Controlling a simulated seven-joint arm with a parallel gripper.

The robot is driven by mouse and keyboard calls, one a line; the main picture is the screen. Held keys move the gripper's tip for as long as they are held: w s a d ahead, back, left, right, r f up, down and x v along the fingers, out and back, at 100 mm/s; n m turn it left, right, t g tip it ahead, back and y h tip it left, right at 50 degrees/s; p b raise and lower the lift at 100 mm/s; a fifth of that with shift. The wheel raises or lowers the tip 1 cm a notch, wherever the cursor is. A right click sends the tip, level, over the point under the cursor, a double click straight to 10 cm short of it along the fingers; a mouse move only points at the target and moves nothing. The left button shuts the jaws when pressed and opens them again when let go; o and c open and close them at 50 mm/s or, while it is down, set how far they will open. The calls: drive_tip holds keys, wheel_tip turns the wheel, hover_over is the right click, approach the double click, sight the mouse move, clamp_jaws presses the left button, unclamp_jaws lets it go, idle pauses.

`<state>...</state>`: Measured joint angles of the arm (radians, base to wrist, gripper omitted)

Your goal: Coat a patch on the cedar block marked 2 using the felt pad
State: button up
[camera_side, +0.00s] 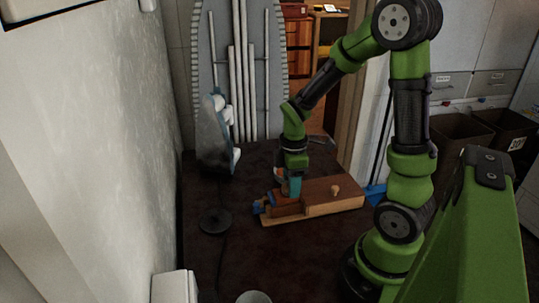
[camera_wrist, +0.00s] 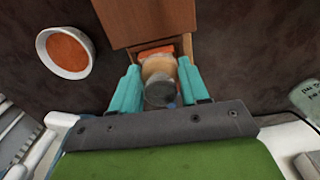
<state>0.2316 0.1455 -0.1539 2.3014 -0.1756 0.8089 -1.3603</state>
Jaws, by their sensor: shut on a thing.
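My gripper (camera_side: 293,190) points down over the left end of a wooden piece (camera_side: 335,200) on the dark table. In the wrist view its teal fingers (camera_wrist: 160,88) are shut on a short round tan piece with a grey end (camera_wrist: 160,72), which may be the felt pad. An orange area (camera_wrist: 156,50) shows just beyond this piece; whether it is on the wood or on the pad I cannot tell. The brown wood (camera_wrist: 145,20) lies above the fingers there. No number 2 is readable, so I cannot tell which block it is.
A white bowl of orange stuff (camera_wrist: 66,52) stands left of the wood in the wrist view. A dark round base (camera_side: 215,221) and a clothes iron (camera_side: 217,130) stand to the left. The front table is mostly clear.

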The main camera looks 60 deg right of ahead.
drive_tip(key=shift+s+d, duration=0.85)
drive_tip(key=shift+s, duration=0.05)
drive_tip(key=shift+w+a, duration=2.75)
wheel_tip(320, 180, up, 8)
